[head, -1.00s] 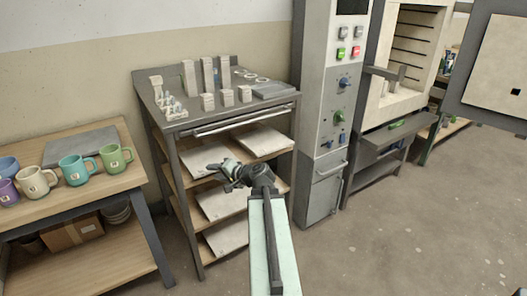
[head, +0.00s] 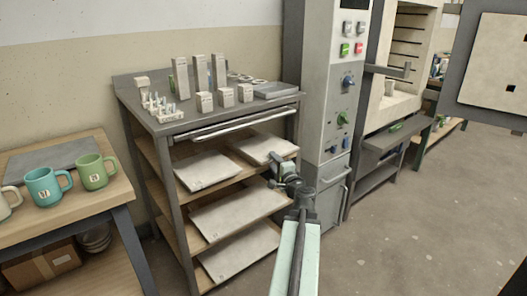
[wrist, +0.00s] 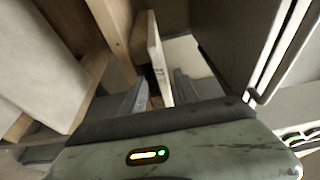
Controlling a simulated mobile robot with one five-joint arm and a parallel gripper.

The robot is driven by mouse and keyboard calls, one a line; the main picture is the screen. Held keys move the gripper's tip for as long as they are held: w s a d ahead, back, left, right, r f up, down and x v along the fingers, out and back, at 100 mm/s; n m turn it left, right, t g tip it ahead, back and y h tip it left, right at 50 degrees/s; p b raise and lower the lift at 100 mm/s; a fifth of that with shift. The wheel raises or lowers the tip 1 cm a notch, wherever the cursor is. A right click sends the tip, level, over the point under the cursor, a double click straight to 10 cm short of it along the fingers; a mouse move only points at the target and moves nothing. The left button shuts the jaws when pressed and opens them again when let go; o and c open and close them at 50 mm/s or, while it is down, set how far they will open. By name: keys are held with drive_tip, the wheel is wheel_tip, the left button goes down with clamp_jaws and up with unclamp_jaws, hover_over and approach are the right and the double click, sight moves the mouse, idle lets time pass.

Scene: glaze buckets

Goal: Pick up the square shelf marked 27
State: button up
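Pale flat square slabs lie on the wooden tiers of a metal rack: two on the upper tier, left (head: 205,170) and right (head: 262,147), one on the middle tier (head: 235,208) and one on the lower (head: 238,252). My gripper (head: 276,170) is at the front right of the rack, near the right upper slab. In the wrist view, a pale slab edge (wrist: 157,60) with small dark marks, too small to read, reaches between the two fingers of my gripper (wrist: 160,92). The fingers stand apart, with a gap beside the slab.
The rack's top (head: 205,117) holds several posts, small blocks and cones. A grey control cabinet (head: 325,110) stands close to the right of my gripper. An open kiln (head: 405,60) is farther right. A mug table (head: 95,205) stands left. The floor at right is clear.

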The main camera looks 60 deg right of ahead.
sight(267, 151)
drive_tip(key=shift+x, duration=3.9)
drive_tip(key=shift+s+d+r, duration=0.1)
drive_tip(key=shift+s+r, duration=0.05)
clamp_jaws()
